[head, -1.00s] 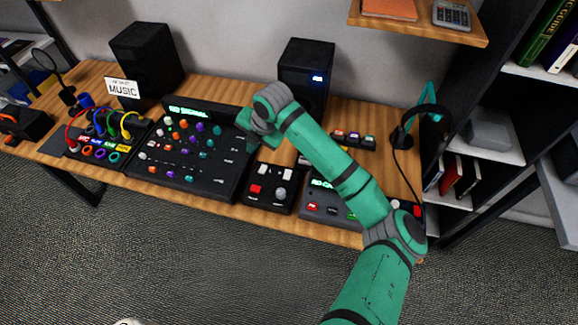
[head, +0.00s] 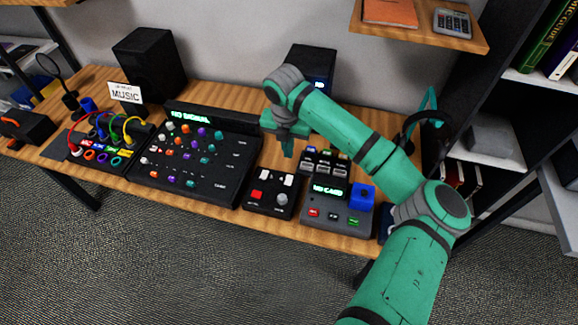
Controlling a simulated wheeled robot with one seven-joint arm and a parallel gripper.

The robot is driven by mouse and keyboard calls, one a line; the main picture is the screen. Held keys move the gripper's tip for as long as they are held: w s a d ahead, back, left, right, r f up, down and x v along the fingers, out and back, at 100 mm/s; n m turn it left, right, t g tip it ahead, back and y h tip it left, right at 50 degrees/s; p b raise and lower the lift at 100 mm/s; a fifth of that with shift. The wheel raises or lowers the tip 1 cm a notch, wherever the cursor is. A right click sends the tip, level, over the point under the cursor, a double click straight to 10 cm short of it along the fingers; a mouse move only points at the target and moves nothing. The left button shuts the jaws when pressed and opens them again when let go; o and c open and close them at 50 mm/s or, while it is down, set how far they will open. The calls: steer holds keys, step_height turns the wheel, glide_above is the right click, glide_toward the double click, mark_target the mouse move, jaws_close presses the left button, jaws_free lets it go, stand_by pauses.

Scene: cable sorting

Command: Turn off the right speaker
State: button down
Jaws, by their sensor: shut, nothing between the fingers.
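The right speaker (head: 314,57) is a black box at the back of the desk against the wall. Its lower front is hidden behind my arm, and part of a blue light shows on its right side. My gripper (head: 287,151) points down over the desk, in front of the speaker and lower in the picture. Its fingers are together and hold nothing. I cannot tell whether it touches anything. The left speaker (head: 150,64) is a similar black box with no light visible.
The wooden desk (head: 225,98) holds a black mixer (head: 205,157) with colored knobs, a small controller (head: 271,194), a grey device reading "NO CARD" (head: 332,208), and a patch box with colored cables (head: 104,147). A headphone stand (head: 428,103) is at right. A shelf (head: 418,27) overhangs the back right.

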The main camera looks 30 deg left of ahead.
mark_target(290, 177)
steer(key=f, duration=0.4)
steer(key=w+f, duration=0.1)
steer(key=f, duration=0.8)
steer(key=shift+w+a+f, duration=0.2)
steer(key=shift+w+f, duration=0.1)
steer(key=shift+w, duration=0.1)
steer(key=shift+s+a, duration=0.1)
steer(key=shift+f, duration=0.1)
